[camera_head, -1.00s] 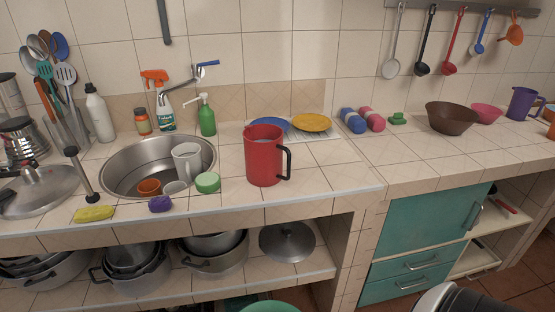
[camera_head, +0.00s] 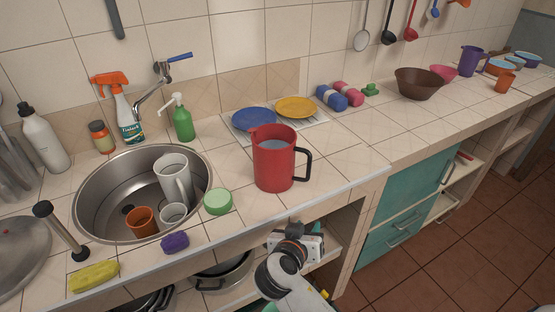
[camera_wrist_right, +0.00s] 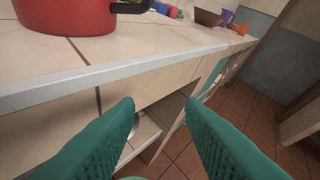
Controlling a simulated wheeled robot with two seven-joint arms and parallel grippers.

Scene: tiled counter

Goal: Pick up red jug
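The red jug (camera_head: 274,160) stands upright on the tiled counter, right of the sink, with its black handle (camera_head: 303,165) toward the right. In the right wrist view the lower part of the jug (camera_wrist_right: 65,14) and part of its handle show at the top left; its top is cut off. My right gripper (camera_wrist_right: 160,105) is open and empty, its two teal fingers spread apart, in front of and below the counter edge. In the head view my right arm (camera_head: 287,272) comes in from the bottom, below the jug. My left gripper is in no view.
The sink (camera_head: 90,208) holds a white pitcher (camera_head: 174,178) and cups. A green bowl (camera_head: 217,201) sits close left of the jug. Blue (camera_head: 254,119) and yellow (camera_head: 295,107) plates lie behind it. The counter's front edge lies between gripper and jug.

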